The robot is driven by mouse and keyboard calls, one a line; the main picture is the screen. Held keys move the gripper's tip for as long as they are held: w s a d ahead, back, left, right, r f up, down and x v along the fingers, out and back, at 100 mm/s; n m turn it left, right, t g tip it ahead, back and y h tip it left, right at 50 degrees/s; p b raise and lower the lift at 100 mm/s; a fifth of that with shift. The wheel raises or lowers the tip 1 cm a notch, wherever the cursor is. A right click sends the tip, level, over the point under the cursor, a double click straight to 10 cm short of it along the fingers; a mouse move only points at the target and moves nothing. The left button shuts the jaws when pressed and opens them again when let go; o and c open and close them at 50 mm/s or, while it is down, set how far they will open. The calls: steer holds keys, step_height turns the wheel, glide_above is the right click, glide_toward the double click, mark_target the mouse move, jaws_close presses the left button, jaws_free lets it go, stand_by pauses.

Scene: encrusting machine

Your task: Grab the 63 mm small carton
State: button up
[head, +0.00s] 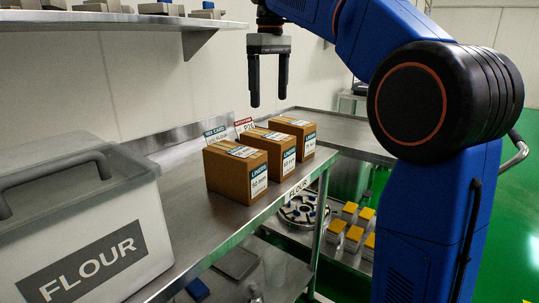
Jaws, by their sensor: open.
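Three brown small cartons with white and blue labels stand in a row on a steel table: a near one (222,172), a middle one (272,152) and a far one (301,134). The size print on their labels is too small to read surely, so I cannot tell which is the 63 mm one. My gripper (269,101) points down with its two dark fingers apart and nothing between them. In the picture it is above the middle and far cartons and touches none of them.
A lidded flour bin (90,215) stands at the table's left. Small sign cards (216,134) stand behind the cartons. A wall shelf (110,20) is at upper left. Yellow-topped blocks (353,237) and a round metal part (301,211) sit lower, beyond the table's edge.

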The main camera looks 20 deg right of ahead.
mark_target(268, 148)
steer(key=f, duration=1.1)
steer(key=w+f, duration=0.1)
steer(key=f, duration=0.4)
steer(key=shift+a+f, duration=0.2)
steer(key=shift+f, duration=0.2)
steer(key=shift+c, duration=0.6)
steer(key=c, duration=1.3)
